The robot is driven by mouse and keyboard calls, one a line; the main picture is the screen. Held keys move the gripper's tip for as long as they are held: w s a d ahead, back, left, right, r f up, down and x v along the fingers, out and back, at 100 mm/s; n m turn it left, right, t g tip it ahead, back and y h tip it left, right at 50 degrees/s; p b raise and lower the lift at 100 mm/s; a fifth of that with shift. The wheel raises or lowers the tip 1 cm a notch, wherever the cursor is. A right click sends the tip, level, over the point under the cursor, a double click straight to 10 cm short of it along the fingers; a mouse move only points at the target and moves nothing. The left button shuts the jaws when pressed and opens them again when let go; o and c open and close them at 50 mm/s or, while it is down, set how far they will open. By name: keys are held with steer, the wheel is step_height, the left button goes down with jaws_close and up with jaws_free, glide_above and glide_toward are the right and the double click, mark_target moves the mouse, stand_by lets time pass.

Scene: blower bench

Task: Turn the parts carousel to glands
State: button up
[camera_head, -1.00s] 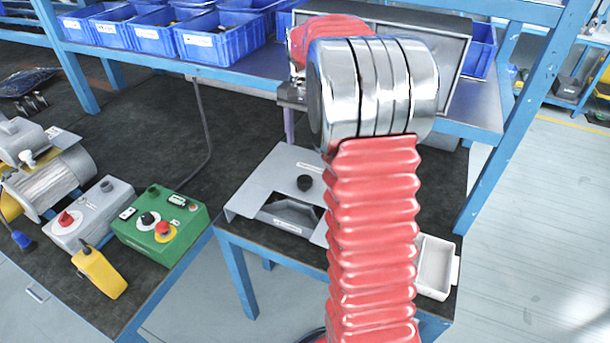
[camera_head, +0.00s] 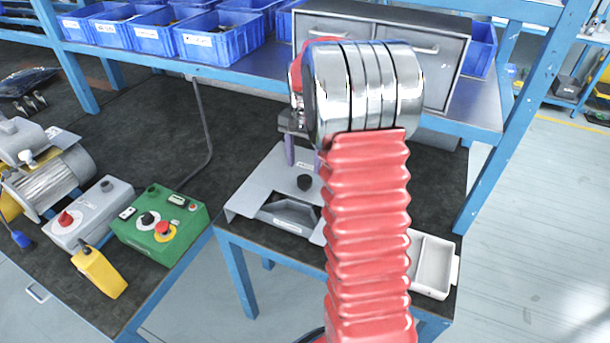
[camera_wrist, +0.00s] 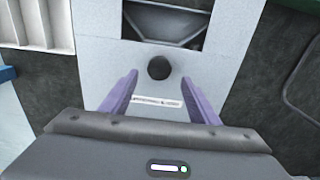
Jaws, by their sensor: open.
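The parts carousel is under a grey cover plate (camera_head: 255,180) on the small blue-legged stand. A round black knob (camera_head: 304,182) stands on the plate, with a dark window (camera_head: 290,210) in front of it showing a grey compartment. The window's small label is unreadable. My gripper (camera_head: 304,164) is open and empty above the back of the plate. In the wrist view its purple fingers (camera_wrist: 160,80) point toward the knob (camera_wrist: 159,67), which lies just beyond the tips, roughly centred between them. I cannot tell the height gap. The window also shows in the wrist view (camera_wrist: 165,22).
A white divided tray (camera_head: 432,265) sits right of the plate. A green control box (camera_head: 160,225), a grey box with a red knob (camera_head: 92,212) and a yellow pendant (camera_head: 98,272) lie left. A shelf with blue bins (camera_head: 220,38) and a grey drawer cabinet (camera_head: 385,45) stands behind.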

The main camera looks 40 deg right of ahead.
mark_target(304, 178)
step_height(304, 178, down, 6)
steer(key=shift+r, duration=0.1)
steer(key=shift+c, duration=0.5)
jaws_close()
steer(key=shift+w+d, duration=0.1)
